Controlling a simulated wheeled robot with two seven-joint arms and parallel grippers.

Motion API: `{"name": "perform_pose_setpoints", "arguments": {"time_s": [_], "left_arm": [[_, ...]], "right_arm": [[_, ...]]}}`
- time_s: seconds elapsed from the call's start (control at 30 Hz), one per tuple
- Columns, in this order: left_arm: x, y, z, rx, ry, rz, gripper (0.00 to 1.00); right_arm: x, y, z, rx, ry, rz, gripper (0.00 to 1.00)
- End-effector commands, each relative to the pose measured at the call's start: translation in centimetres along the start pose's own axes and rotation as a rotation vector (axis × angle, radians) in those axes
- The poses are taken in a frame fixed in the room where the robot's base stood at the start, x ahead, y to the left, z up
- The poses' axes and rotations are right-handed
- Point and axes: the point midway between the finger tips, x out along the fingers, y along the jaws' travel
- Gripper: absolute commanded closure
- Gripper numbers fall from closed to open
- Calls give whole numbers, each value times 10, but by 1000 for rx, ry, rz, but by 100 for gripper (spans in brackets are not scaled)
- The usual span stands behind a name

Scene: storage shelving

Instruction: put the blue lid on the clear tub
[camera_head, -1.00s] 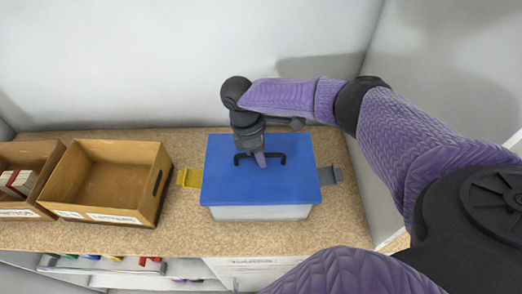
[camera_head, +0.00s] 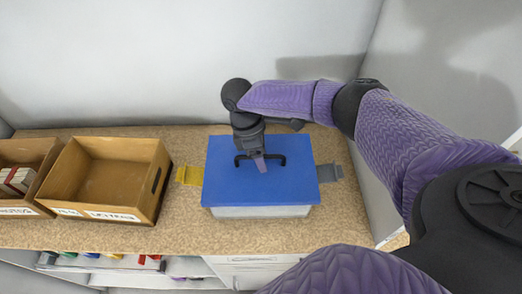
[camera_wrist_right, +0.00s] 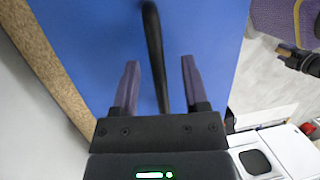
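The blue lid (camera_head: 230,184) lies level over the clear tub (camera_head: 262,211), whose pale front wall shows below it. I cannot tell if the lid is fully seated. The tub's yellow latch (camera_head: 188,175) sticks out at left and its grey latch (camera_head: 330,173) at right. My right gripper (camera_head: 260,164) is over the middle of the lid. In the right wrist view its two fingers (camera_wrist_right: 158,80) stand apart, with the lid's black handle (camera_wrist_right: 154,45) between them and gaps showing on both sides. My left gripper is not seen in the head view.
An open cardboard box (camera_head: 105,180) stands left of the tub, with another box (camera_head: 18,185) farther left. The bench (camera_head: 200,235) has bare strips around the tub. Walls close the back and right side. A shelf and drawers are below the front edge.

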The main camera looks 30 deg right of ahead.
Motion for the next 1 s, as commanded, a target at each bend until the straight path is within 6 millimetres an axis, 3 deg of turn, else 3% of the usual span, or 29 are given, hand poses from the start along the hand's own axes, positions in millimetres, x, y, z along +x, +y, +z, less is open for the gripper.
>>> {"name": "perform_pose_setpoints", "arguments": {"time_s": [0.17,0.4,0.53,0.67,1.0], "left_arm": [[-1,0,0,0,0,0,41],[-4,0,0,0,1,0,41],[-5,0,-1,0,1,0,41],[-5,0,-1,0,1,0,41],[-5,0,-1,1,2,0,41]], "right_arm": [[-8,0,0,0,1,1,43],[-68,1,-1,-1,3,3,43],[-90,0,0,0,2,1,43],[-99,0,0,-1,1,0,43],[-99,0,0,0,0,0,43]]}}
